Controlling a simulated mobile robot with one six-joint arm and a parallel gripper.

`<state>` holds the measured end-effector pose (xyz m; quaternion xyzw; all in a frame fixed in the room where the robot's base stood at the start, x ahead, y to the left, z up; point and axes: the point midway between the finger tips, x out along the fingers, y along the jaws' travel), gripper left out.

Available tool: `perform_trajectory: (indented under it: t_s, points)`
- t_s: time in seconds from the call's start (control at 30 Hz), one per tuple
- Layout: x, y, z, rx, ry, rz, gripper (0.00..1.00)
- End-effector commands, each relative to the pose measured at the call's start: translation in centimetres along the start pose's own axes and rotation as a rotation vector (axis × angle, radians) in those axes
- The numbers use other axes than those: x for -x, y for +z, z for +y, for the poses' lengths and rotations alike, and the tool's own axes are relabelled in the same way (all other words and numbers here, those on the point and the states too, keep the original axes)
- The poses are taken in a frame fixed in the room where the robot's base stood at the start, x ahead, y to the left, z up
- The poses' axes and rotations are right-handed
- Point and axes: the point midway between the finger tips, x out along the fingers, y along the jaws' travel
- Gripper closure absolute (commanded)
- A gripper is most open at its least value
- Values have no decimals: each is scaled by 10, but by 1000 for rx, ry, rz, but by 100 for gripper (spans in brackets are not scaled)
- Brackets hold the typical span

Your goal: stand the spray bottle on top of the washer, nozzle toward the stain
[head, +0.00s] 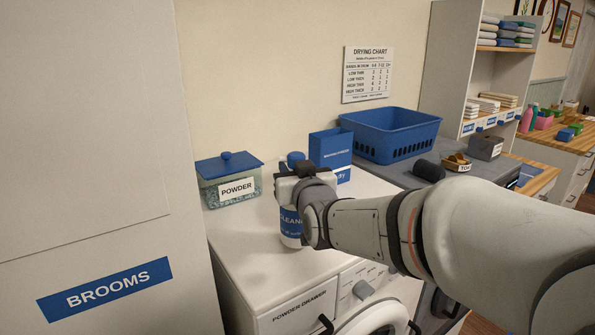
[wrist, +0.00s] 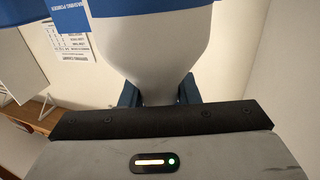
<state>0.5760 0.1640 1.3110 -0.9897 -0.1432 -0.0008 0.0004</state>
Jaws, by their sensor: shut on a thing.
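The spray bottle (head: 290,223) is white with a blue label, and a blue top shows just above my gripper. My gripper (head: 303,187) is shut on its narrow neck. In the wrist view the white neck of the bottle (wrist: 160,50) sits between two blue fingers (wrist: 160,92). The bottle looks upright, over the white washer top (head: 235,240). I cannot tell whether its base touches the surface. My gripper hides most of the bottle's head, so the nozzle direction is unclear. I cannot make out a stain for certain.
A powder tub (head: 229,180) with a blue lid stands at the back left of the washer, and a blue box (head: 331,150) behind the bottle. A blue basket (head: 390,133) sits on the grey surface to the right. The washer's front left top is clear. A brooms cabinet (head: 100,200) stands left.

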Motion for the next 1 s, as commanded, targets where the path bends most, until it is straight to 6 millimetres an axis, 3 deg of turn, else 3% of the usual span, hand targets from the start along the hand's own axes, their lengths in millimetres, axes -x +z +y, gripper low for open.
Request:
perform_trajectory:
  t_s: [0.53,0.57,0.8,1.0]
  points:
    - [0,12,1,0,2,4,100]
    - [0,12,1,0,2,1,70]
    - [0,12,2,0,2,1,50]
    - [0,12,2,0,3,1,50]
